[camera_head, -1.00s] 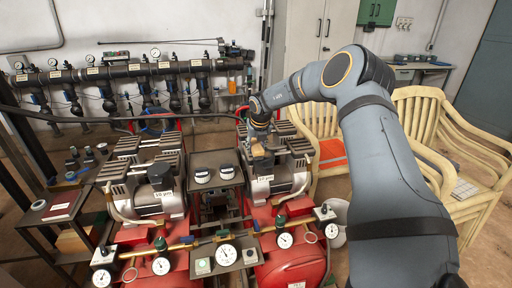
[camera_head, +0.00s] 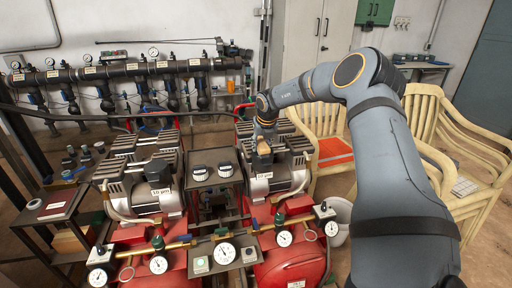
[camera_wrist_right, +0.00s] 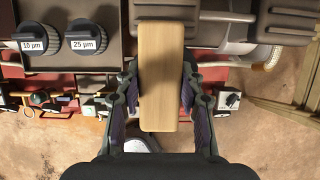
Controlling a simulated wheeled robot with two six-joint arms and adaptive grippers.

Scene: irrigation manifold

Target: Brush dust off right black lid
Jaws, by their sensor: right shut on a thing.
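My right gripper (camera_head: 264,132) is over the right compressor (camera_head: 278,178). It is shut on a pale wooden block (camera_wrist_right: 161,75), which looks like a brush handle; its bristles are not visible. The block (camera_head: 264,148) also shows small in the head view, just above the right compressor's top. The right black lid seems hidden behind the block and gripper; only the white label (camera_head: 265,176) below shows, and I cannot tell whether the brush touches the lid. The left compressor's black lid (camera_head: 158,170) is in plain view. My left gripper is not in view.
A grey box with two black labelled caps (camera_wrist_right: 86,38) stands left of the block. Brass piping with several gauges (camera_head: 225,254) runs along the front over red tanks (camera_head: 290,262). Cream chairs (camera_head: 425,110) stand right, beside my arm. A pipe manifold (camera_head: 120,70) lines the back wall.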

